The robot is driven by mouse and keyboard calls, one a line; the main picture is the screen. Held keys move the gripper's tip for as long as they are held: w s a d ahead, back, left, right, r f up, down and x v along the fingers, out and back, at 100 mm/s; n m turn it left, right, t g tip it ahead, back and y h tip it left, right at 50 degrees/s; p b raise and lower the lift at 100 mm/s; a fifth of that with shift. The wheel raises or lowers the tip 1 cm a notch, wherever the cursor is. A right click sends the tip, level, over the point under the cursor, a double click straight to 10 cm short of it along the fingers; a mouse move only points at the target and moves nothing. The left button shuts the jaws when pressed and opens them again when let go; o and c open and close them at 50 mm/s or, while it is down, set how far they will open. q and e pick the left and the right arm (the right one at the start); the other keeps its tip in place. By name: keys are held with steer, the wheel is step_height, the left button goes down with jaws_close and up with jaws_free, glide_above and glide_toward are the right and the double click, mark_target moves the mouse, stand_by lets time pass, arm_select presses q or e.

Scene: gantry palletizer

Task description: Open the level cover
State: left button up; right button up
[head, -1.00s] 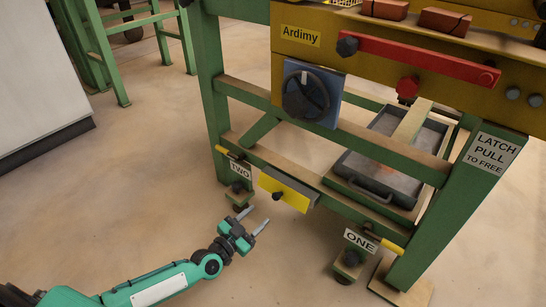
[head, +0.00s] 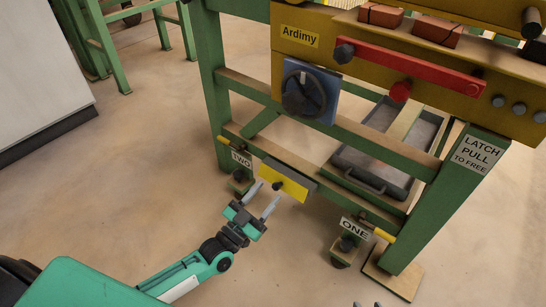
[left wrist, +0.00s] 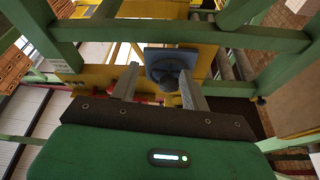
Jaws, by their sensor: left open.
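The yellow plate with a small dark knob (head: 290,187), which looks like the level cover, hangs shut on the lower green rail between the TWO and ONE labels. My left gripper (head: 267,194) is open and empty, with its two fingers pointing up at the plate's left part, near the knob. I cannot tell whether a fingertip touches it. In the left wrist view the open fingers (left wrist: 160,88) frame a blue panel with a dark dial, and I cannot make out the yellow plate there. Two small tips (head: 366,304) at the bottom edge look like my right gripper, mostly cut off.
The blue panel with a dial (head: 327,108) and a red bar (head: 415,66) sit above. Yellow-handled latches flank the plate by the TWO label (head: 241,159) and the ONE label (head: 354,229). A grey tray (head: 371,178) lies behind the rail. The floor in front is clear.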

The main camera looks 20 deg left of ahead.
arm_select(q)
steer(key=s+d+r+t+h+p, duration=0.1)
steer(key=s+d+r+p, duration=0.1)
steer(key=r, duration=0.7)
steer(key=s+d+r+t+h+p, duration=0.2)
steer(key=r+p, duration=0.1)
steer(key=r, duration=0.6)
steer(key=shift+r+m+t, duration=0.2)
steer(key=shift+m+t, duration=0.1)
